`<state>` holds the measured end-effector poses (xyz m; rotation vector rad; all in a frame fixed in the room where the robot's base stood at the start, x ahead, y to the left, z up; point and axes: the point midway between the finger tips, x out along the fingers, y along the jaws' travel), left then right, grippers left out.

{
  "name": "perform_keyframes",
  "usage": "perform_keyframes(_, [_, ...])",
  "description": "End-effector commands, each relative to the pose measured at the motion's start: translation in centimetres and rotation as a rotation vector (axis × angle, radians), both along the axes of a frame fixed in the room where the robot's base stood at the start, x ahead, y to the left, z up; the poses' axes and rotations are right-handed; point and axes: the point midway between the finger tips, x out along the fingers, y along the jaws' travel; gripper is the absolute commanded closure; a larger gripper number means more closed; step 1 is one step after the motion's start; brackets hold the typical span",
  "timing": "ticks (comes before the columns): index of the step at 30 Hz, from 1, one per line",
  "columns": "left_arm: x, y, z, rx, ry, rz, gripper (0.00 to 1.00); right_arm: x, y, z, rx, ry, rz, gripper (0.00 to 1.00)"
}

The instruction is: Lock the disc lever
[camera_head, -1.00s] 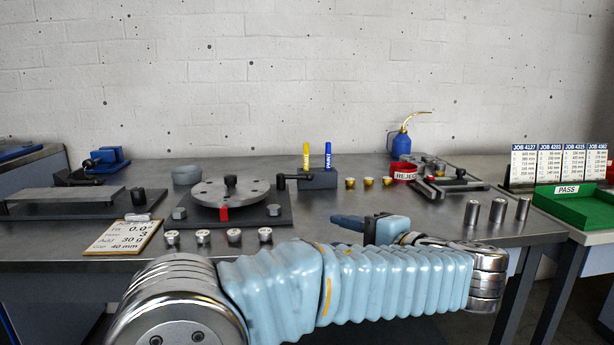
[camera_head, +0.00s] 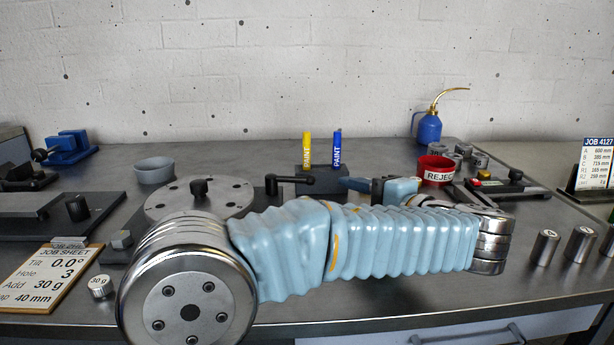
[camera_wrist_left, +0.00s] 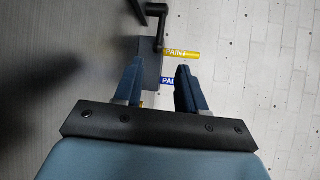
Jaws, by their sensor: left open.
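The black disc lever (camera_head: 292,180) stands at the right of the round grey disc (camera_head: 165,203), its arm pointing right to a rounded knob. My left gripper (camera_head: 350,184) reaches in from the right, fingers pointing left toward the lever knob, with a small gap between them. In the left wrist view the gripper (camera_wrist_left: 158,82) is open and nothing is between its fingertips that it grips. The lever (camera_wrist_left: 158,25) shows beyond the fingertips there, in front of the grey marker block (camera_wrist_left: 150,70). My arm hides the front of the disc and its base. My right gripper is not in view.
Yellow (camera_head: 307,150) and blue (camera_head: 337,150) paint markers stand in the block behind the lever. A red reject bowl (camera_head: 436,168) and a blue oil can (camera_head: 430,128) stand at right. Steel cylinders (camera_head: 546,246) stand near the front right. A job sheet (camera_head: 48,275) lies at left.

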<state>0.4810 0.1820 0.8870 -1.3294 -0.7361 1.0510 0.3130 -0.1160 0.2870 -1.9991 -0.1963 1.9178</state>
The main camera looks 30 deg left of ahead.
Motion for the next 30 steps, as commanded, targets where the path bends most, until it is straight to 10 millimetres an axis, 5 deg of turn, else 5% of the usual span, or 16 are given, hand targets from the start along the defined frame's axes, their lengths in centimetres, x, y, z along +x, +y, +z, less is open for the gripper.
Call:
perform_keyframes(15, [4.0, 9.9, -1.4, 0.000, 0.001, 0.004, 0.60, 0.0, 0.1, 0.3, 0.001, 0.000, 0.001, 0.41])
perform_keyframes(30, [4.9, 11.8, -1.8, 0.000, 0.000, 0.000, 0.60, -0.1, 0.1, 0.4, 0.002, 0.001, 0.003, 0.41])
